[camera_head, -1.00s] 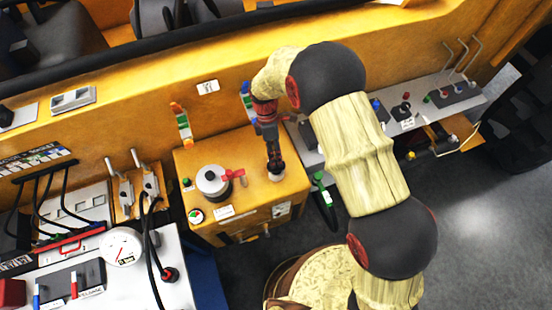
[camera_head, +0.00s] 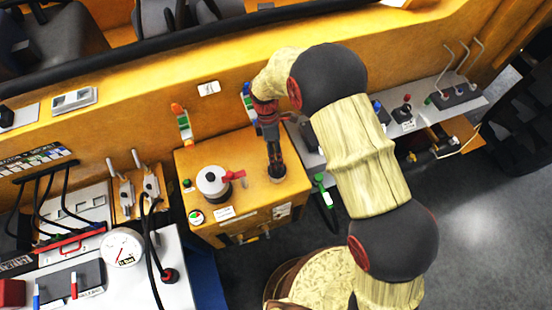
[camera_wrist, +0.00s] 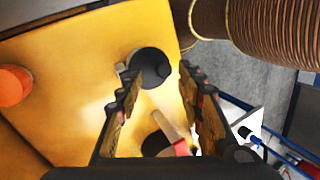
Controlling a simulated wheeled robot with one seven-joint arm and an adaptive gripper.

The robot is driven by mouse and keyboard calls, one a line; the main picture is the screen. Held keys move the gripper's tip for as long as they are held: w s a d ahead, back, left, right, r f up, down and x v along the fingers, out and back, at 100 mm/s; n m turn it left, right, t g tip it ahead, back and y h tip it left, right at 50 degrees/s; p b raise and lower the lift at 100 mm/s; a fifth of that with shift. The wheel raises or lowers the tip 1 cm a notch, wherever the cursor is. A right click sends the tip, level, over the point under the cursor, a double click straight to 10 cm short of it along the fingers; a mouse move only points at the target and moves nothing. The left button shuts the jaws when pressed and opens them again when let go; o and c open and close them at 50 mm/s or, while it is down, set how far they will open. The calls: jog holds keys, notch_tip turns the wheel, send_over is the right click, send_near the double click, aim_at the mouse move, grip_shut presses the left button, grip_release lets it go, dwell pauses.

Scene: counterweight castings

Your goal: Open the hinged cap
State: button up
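A dark round fitting, which looks like the hinged cap or its port, sits on top of the yellow box in the head view (camera_head: 279,177). In the wrist view the dark round piece (camera_wrist: 149,64) lies between and just beyond my fingertips, with a small tab at its left. My gripper (camera_head: 275,168) points down over it, and its fingers in the wrist view (camera_wrist: 160,74) stand apart with nothing clearly held. I cannot tell whether the fingers touch the fitting, or whether the cap is open. The gripper hides part of it in the head view.
A gauge panel (camera_head: 125,248) is at the lower left, and a lever console (camera_head: 455,97) is at the right.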

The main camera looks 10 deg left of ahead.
jog(key=v, duration=1.1)
jog(key=shift+r, duration=0.25)
jog(key=shift+w+a, duration=0.1)
jog(key=s+d+r+m+t+b, duration=0.2)
jog(key=s+d+m+b, duration=0.4)
jog(key=d, duration=0.4)
jog(key=s+d+r+m+t+y+b, duration=0.1)
jog(key=s+d+r+m+t+b, duration=0.1)
jog(key=s+d+m+t+b, duration=0.2)
jog(key=s+d+r+m+t+y+b, duration=0.1)
jog(key=s+d+m+t+b, duration=0.2)
jog(key=s+d+m+b, duration=0.6)
jog(key=d+m+b, duration=0.1)
jog(key=d+m, duration=0.1)
jog(key=d, duration=0.5)
jog(key=shift+s+d+r+m+t+b, duration=0.3)
jog(key=shift+r+m, duration=0.1)
jog(key=shift+w, duration=0.1)
jog(key=shift+c, duration=0.3)
